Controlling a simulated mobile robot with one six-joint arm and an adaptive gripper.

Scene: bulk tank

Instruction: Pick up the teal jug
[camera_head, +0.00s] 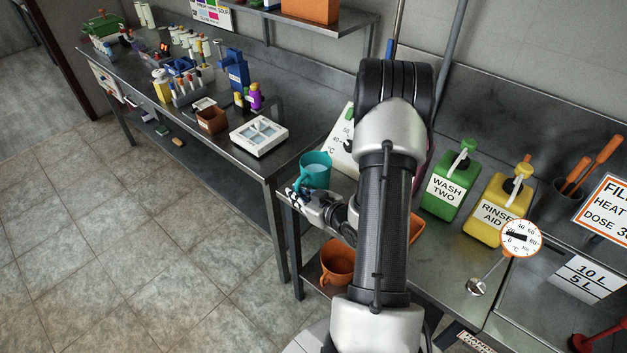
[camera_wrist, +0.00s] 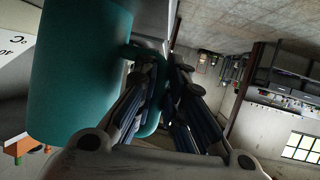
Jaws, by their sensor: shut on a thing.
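The teal jug (camera_head: 315,170) is at the left end of the steel bench in the head view, close to the edge. My gripper (camera_head: 297,194) is at its lower left side, under my arm. In the wrist view the jug (camera_wrist: 75,70) fills the left side, and its handle (camera_wrist: 135,50) reaches in between the fingers of my gripper (camera_wrist: 163,85). The fingers are shut on the handle. I cannot tell whether the jug's base touches the bench, as my gripper and arm hide it.
A white dial board (camera_head: 340,145) stands right behind the jug. Green (camera_head: 452,180) and yellow (camera_head: 497,208) bottles stand right of my arm. An orange jug (camera_head: 338,260) sits on the shelf below. The left bench (camera_head: 215,150) holds a white tray and several small items. The floor at left is clear.

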